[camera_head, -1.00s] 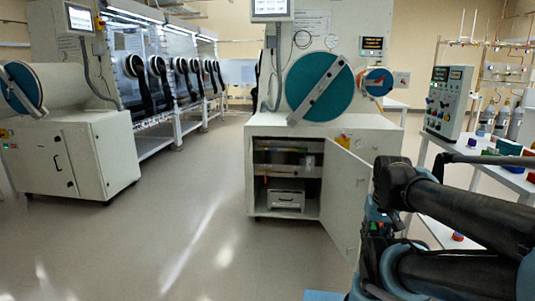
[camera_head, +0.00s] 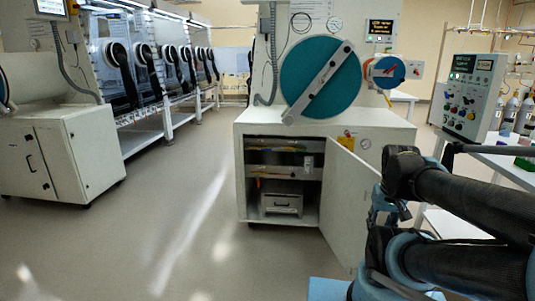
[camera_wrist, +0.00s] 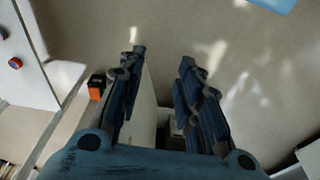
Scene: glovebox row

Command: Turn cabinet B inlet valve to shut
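No valve marked as the cabinet B inlet valve can be made out, and no cabinet label is readable. The nearest white cabinet (camera_head: 400,131) stands ahead with a large teal round door (camera_head: 310,85) crossed by a grey bar. A smaller blue round port (camera_head: 388,69) with orange parts is at its right. My gripper (camera_wrist: 162,56) shows in the wrist view with its two dark fingers apart and nothing between them. It points over the floor and is clear of any valve. In the head view my arm is folded at the right, and the gripper cannot be made out there.
The cabinet's lower door (camera_head: 348,200) hangs open toward my arm. A control panel (camera_head: 469,97) with buttons stands on a white table at the right, with gas cylinders (camera_head: 508,112) behind. Another white cabinet (camera_head: 88,150) is at the left. The floor (camera_head: 165,235) between is clear.

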